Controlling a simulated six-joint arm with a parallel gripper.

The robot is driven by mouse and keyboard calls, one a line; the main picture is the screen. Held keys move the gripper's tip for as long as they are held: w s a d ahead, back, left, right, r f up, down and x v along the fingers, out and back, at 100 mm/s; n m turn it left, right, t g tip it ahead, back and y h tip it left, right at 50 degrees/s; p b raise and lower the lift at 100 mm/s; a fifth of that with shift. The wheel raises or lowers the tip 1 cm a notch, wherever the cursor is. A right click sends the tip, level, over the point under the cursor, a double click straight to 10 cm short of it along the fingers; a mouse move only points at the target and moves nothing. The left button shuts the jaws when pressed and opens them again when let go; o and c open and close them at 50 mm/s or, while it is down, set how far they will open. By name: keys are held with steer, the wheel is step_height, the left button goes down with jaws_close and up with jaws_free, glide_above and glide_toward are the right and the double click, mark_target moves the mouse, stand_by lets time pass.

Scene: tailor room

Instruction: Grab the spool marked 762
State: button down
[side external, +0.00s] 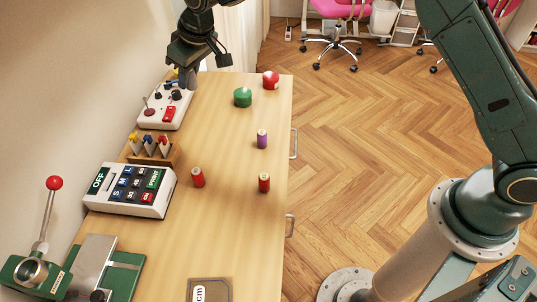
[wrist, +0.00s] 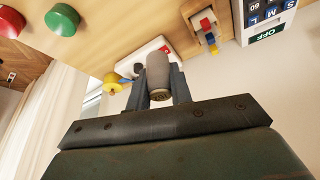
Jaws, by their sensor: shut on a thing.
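My gripper (side external: 190,76) is above the far end of the table, over the white control box. In the wrist view my gripper (wrist: 159,78) is shut on a grey spool (wrist: 158,70), which sits between its two fingers.
The wooden table (side external: 230,230) holds a white joystick box (side external: 176,124), a small rack (side external: 155,153), a keypad (side external: 130,190) and a red-knobbed lever (side external: 54,183). Green (side external: 243,97) and red (side external: 271,80) round buttons are at the far right.

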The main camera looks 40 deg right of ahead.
steer(key=shift+r, duration=0.85)
